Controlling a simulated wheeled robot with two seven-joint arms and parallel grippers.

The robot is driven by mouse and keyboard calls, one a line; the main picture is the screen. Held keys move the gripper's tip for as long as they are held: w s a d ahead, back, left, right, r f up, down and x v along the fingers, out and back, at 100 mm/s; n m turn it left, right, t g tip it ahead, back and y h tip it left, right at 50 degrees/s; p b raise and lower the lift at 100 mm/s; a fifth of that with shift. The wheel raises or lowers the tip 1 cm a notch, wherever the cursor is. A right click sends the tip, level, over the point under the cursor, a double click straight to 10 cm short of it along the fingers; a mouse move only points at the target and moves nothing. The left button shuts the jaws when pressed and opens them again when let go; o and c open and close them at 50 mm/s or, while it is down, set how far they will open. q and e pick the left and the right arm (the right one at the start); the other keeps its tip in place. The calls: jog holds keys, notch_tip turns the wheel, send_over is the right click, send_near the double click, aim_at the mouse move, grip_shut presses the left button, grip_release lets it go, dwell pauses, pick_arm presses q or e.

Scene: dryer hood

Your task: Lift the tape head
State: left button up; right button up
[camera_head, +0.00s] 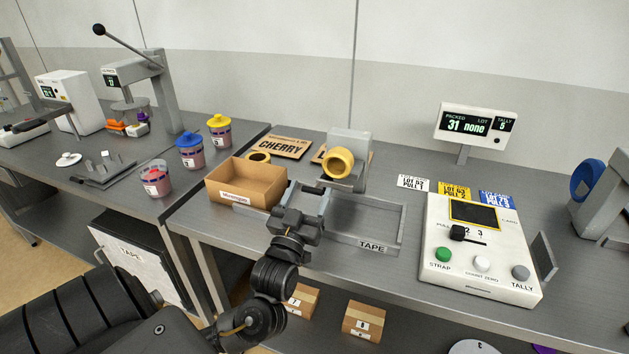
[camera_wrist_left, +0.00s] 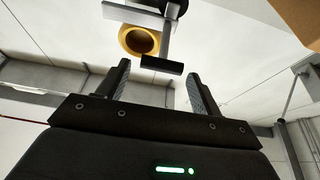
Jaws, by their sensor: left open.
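The tape head (camera_head: 349,146) is a grey block with a yellow tape roll (camera_head: 338,163), standing at the back of the tape station marked TAPE (camera_head: 372,246). In the left wrist view the yellow roll (camera_wrist_left: 139,41) shows beyond the fingers, with a short dark bar (camera_wrist_left: 161,65) on a grey arm beside it. My left gripper (camera_head: 311,192) is open in front of the tape head, at the left end of the station's frame. The dark bar lies near the gap between the fingertips (camera_wrist_left: 157,72); I cannot tell whether it is inside. My right gripper is out of view.
An open cardboard box (camera_head: 245,184) stands just left of my left gripper. A white control panel (camera_head: 480,250) with buttons stands to the right, with coloured lot cards (camera_head: 454,190) behind it. Cups (camera_head: 220,131) stand on the left table.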

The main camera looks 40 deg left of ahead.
aim_at(336, 166)
pick_arm(q)
jog(key=x, duration=0.3)
jog(key=shift+w+a+f+p, duration=0.1)
jog(key=shift+w+f+p, duration=0.05)
jog(key=shift+w+p, duration=0.2)
jog(key=shift+w+a, duration=0.1)
jog(key=shift+w, duration=0.15)
jog(key=c, duration=1.4)
notch_tip(336, 166, up, 6)
jog(key=p, duration=0.5)
jog(key=shift+p, duration=0.3)
jog(key=shift+a+f, duration=0.1)
